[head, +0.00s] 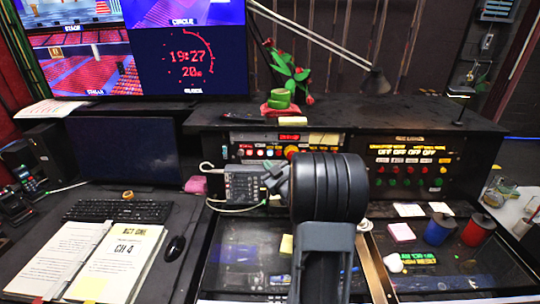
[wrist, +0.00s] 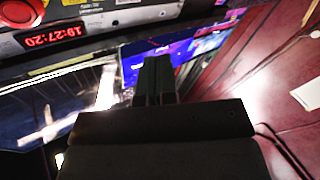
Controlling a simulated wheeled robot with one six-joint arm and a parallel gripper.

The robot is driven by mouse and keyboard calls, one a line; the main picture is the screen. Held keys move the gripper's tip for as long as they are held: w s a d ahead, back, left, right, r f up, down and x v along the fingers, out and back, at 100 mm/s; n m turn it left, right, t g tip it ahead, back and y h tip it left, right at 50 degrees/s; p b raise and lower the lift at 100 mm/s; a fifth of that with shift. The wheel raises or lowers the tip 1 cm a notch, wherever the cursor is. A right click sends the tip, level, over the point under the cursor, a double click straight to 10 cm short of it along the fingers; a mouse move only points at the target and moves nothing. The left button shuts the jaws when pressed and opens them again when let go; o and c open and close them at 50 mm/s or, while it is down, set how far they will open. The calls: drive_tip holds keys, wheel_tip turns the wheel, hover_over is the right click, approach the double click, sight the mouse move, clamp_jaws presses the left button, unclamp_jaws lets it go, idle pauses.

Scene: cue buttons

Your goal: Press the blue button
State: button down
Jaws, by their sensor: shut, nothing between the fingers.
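In the head view a blue cylinder (head: 438,229) with a dark top stands upright on the right part of the desk. It is the clearest blue button-like thing I see. A red cylinder (head: 477,231) of the same shape stands just right of it. My gripper (wrist: 157,62) shows in the wrist view with its two dark fingers together and nothing between them. In the head view my dark arm fills the centre and hides most of the gripper. The blue cylinder is well to the right of the arm and apart from it. I cannot make it out in the wrist view.
A console panel (head: 412,165) with small lit buttons stands behind. A lamp (head: 375,82) reaches over it. A keyboard (head: 118,211) and an open script (head: 120,262) lie at left. The wrist view shows a red round button (wrist: 20,10).

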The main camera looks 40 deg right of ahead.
sight(270, 153)
drive_tip(key=shift+s+d, duration=0.1)
idle(0.4)
drive_tip(key=shift+w+d+f, duration=0.25)
drive_tip(key=shift+w+d, duration=0.6)
drive_tip(key=shift+w, duration=0.3)
drive_tip(key=shift+w+d+f, duration=0.2)
drive_tip(key=shift+w+d, duration=0.7)
drive_tip(key=shift+w, duration=0.3)
drive_tip(key=shift+w+d+f, duration=0.25)
drive_tip(key=shift+w+d, duration=0.6)
drive_tip(key=shift+w, duration=0.3)
drive_tip(key=shift+w+b, duration=0.1)
drive_tip(key=shift+b, duration=0.2)
drive_tip(key=shift+w+d+f+b, duration=0.1)
drive_tip(key=shift+w+d+b, duration=0.15)
drive_tip(key=shift+b, duration=0.1)
drive_tip(key=shift+w+d, duration=0.2)
drive_tip(key=shift+w, duration=0.1)
drive_tip(key=shift+s+a+b, duration=0.1)
drive_tip(key=shift+s+b, duration=0.05)
drive_tip(key=shift+b, duration=0.15)
drive_tip(key=shift+s+a+b, duration=0.3)
drive_tip(key=shift+s+a, duration=0.05)
drive_tip(key=shift+s, duration=0.15)
